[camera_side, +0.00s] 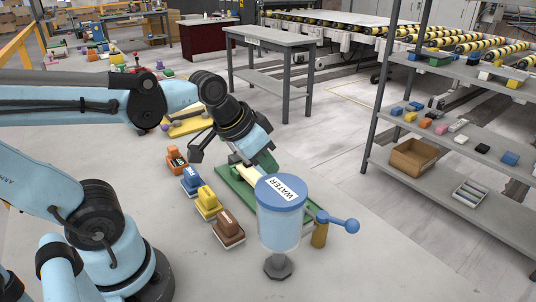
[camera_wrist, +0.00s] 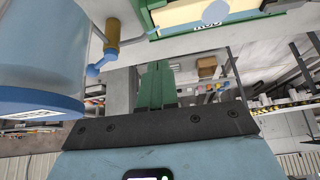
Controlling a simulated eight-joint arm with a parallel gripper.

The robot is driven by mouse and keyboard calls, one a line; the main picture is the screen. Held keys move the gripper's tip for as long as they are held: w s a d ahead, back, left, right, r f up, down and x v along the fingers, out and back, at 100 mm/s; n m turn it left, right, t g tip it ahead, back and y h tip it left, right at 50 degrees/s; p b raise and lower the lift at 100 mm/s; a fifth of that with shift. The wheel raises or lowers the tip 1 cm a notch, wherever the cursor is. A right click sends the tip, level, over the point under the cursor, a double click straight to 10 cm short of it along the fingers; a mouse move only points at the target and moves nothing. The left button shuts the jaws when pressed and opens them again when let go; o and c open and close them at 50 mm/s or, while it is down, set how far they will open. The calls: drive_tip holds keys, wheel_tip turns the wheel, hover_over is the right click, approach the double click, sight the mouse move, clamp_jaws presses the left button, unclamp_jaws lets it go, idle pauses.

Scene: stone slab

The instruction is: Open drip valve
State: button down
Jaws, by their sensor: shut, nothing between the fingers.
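The drip valve is a brass body (camera_side: 319,235) with a blue lever and ball knob (camera_side: 351,226), at the right of a clear blue tank (camera_side: 280,232) with a blue lid marked WATER. In the wrist view the brass body (camera_wrist: 112,34), the blue lever (camera_wrist: 98,64) and the tank (camera_wrist: 40,45) show at the upper left. My gripper (camera_side: 268,162) is above and behind the tank in the side view. Its green fingers (camera_wrist: 157,68) are shut and empty, to the right of the lever and apart from it in the wrist view.
A green frame (camera_side: 232,180) with a pale slab lies behind the tank; it also shows in the wrist view (camera_wrist: 250,14). Several labelled coloured blocks (camera_side: 207,203) stand in a row at left. A grey shelf (camera_side: 455,185) stands at right. The floor at front right is clear.

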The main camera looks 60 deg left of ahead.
drive_tip(key=shift+s+a+f+n+t, duration=0.3)
drive_tip(key=shift+s+f+t, duration=0.1)
drive_tip(key=shift+s+f, duration=0.25)
drive_tip(key=c, duration=1.6)
unclamp_jaws()
drive_tip(key=shift+s+y, duration=0.1)
drive_tip(key=shift+y, duration=0.2)
drive_tip(key=shift+o, duration=1)
drive_tip(key=shift+d+r, duration=0.1)
drive_tip(key=shift+r, duration=0.05)
drive_tip(key=o, duration=0.6)
drive_tip(key=w+d+r+m+g+h, duration=0.1)
drive_tip(key=w+d+r+m+g, duration=0.1)
drive_tip(key=w+d+r+g, duration=0.1)
drive_tip(key=shift+w+d+r+m, duration=0.4)
drive_tip(key=shift+w+d+r, duration=0.4)
drive_tip(key=shift+w+d, duration=0.35)
drive_tip(key=m+g, duration=0.4)
drive_tip(key=g, duration=0.1)
approach(353, 219)
drive_tip(key=shift+h, duration=0.4)
drive_tip(key=f, duration=0.6)
drive_tip(key=d+f, duration=0.1)
drive_tip(key=f, duration=0.2)
drive_tip(key=shift+s+f, duration=0.3)
drive_tip(key=shift+s, duration=0.1)
drive_tip(key=shift+c, duration=0.2)
clamp_jaws()
